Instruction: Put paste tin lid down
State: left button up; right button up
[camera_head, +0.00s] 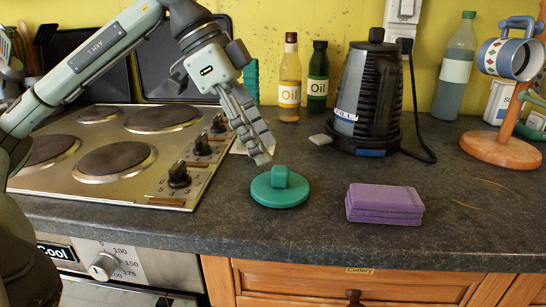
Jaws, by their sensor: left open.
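The teal round lid (280,190), with a blocky knob on top, lies flat on the dark worktop near its front edge. My left gripper (262,157) reaches down from the upper left. Its fingertips are just above and behind the lid's left part, close to the knob. The gripper is open and holds nothing; one finger largely covers the other. No tin can be made out under the lid. My right gripper is not in view.
A hob (120,150) with knobs is on the left. A purple block (384,204) lies right of the lid. Behind stand a kettle (366,95), oil bottles (289,80) and a grey-blue bottle (455,70). A mug tree (500,150) is at right. The front right worktop is clear.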

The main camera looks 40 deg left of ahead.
pick_arm(q)
jog(key=v, duration=0.7)
